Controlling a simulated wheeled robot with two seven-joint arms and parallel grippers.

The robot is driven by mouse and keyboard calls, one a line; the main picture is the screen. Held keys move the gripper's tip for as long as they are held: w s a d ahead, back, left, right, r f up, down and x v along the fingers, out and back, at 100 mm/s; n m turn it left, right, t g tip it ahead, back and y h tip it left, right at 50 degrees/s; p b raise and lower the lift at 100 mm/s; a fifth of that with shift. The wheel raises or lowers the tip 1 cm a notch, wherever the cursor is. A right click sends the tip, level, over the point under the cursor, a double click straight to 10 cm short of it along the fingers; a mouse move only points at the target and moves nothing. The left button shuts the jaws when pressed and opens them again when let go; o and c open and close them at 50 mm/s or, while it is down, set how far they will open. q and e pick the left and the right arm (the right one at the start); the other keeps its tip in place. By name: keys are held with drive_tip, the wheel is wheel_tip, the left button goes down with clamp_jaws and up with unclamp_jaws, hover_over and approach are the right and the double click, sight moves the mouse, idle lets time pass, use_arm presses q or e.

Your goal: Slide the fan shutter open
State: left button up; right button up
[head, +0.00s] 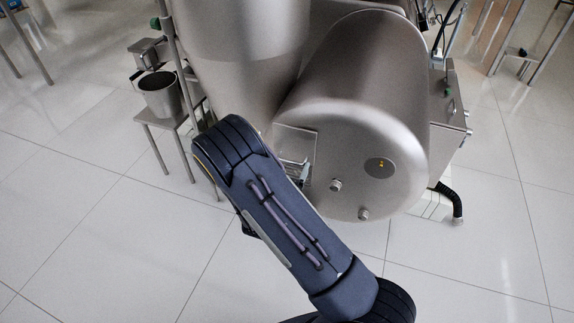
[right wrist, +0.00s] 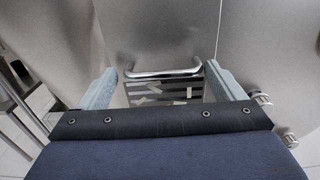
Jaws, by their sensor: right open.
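The fan shutter (right wrist: 155,42) is a flat metal plate on the machine's housing, with a chrome bar handle (right wrist: 162,74) across its lower part. Below the handle, dark slots with light strips (right wrist: 165,92) show in the right wrist view. In the head view part of the shutter plate (head: 296,140) shows beside my right forearm. My right gripper (right wrist: 160,70) is open, one finger on each side of the handle, with gaps between fingers and bar. I cannot tell how deep the handle sits between them. In the head view my arm hides most of this gripper. My left gripper is not in view.
A small steel stand with a pot (head: 160,95) is at the left. The tiled floor (head: 90,235) in front is clear.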

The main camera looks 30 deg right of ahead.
drive_tip(key=v, duration=0.7)
drive_tip(key=shift+s+a, duration=0.2)
drive_tip(key=shift+a, duration=0.1)
